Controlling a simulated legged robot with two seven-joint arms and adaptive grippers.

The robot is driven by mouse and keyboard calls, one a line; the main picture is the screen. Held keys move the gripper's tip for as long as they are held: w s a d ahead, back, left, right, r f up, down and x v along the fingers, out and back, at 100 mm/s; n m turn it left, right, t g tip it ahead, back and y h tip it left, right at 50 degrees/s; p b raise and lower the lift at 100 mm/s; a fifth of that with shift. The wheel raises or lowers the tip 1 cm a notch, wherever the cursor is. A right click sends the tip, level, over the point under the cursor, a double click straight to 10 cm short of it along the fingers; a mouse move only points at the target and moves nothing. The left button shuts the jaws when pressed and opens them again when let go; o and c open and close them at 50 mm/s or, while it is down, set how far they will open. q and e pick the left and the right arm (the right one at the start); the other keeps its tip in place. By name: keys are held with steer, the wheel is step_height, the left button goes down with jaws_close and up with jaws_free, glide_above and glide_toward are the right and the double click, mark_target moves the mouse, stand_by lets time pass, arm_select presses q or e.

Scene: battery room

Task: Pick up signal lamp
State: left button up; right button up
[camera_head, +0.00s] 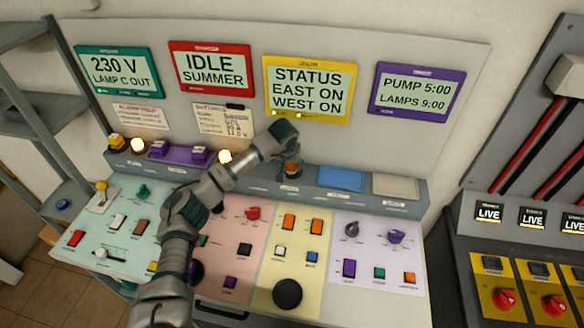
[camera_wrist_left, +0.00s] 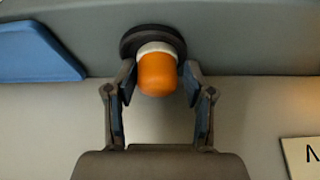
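The signal lamp, an orange cap with a white collar (camera_wrist_left: 157,74), sits in a round dark socket (camera_wrist_left: 152,38) on the console's raised grey ledge. In the head view the lamp (camera_head: 291,169) shows small and unlit, just below the end of my left arm. My left gripper (camera_wrist_left: 159,72) is open, with one finger on each side of the lamp and narrow gaps beside the cap. In the head view the left gripper (camera_head: 288,146) is at the ledge, its fingers hard to make out. My right gripper is not in view.
Two lit lamps (camera_head: 138,145) (camera_head: 224,156) stand farther left on the ledge, with purple blocks (camera_head: 180,153) between them. A blue pad (camera_head: 341,179) and a beige pad (camera_head: 395,186) lie to the right. Switches and knobs cover the sloping panel (camera_head: 320,270) below.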

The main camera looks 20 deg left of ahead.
arm_select(q)
steer(key=shift+o, duration=0.7)
steer(key=shift+d+r, duration=0.1)
steer(key=shift+d, duration=0.4)
steer(key=shift+r, duration=0.1)
steer(key=shift+s+r, duration=0.1)
steer(key=shift+r, duration=0.2)
steer(key=a+v, duration=0.1)
steer(key=v, duration=1.6)
steer(key=m+g+p, duration=0.1)
steer(key=p, duration=0.2)
glide_above(289, 172)
steer(key=shift+h, duration=0.4)
step_height(289, 172, down, 11)
steer(key=shift+d+r, duration=0.1)
steer(key=p+x, duration=0.1)
steer(key=x, duration=0.5)
steer(key=c, duration=1.2)
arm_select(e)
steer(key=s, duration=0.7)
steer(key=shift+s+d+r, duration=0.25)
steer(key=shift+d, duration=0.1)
